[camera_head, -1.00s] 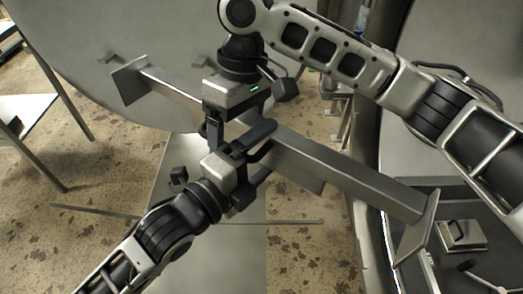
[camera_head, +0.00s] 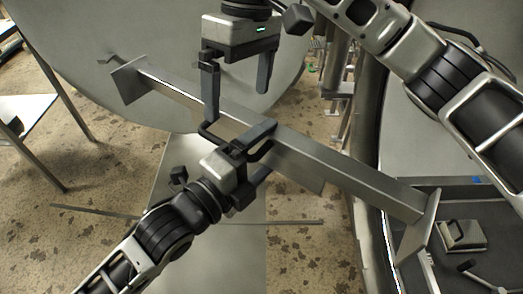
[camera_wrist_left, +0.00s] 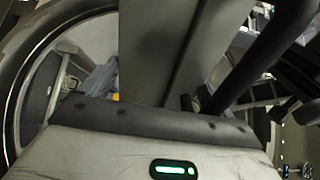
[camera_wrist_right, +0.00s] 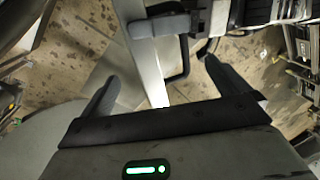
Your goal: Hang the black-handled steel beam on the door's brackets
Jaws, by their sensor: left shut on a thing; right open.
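The steel beam (camera_head: 345,180) runs slantwise across the head view, with a flat plate at each end. My left gripper (camera_head: 258,150) is shut on the beam's black handle, around the middle of the beam. My right gripper (camera_head: 237,105) is open above and behind the beam, with nothing between its fingers. In the right wrist view, the beam (camera_wrist_right: 145,62) and black handle (camera_wrist_right: 181,62) show beyond its spread fingers. The round grey door (camera_head: 75,45) stands behind the beam's left end. A small bracket-like piece (camera_head: 107,58) shows there; its contact with the beam is unclear.
At the right is a grey vessel or bench with a small handled metal block (camera_head: 465,235) near the beam's right end plate. A white table (camera_head: 28,110) stands at the left. Pipes (camera_head: 338,75) stand behind the beam. Speckled floor shows below.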

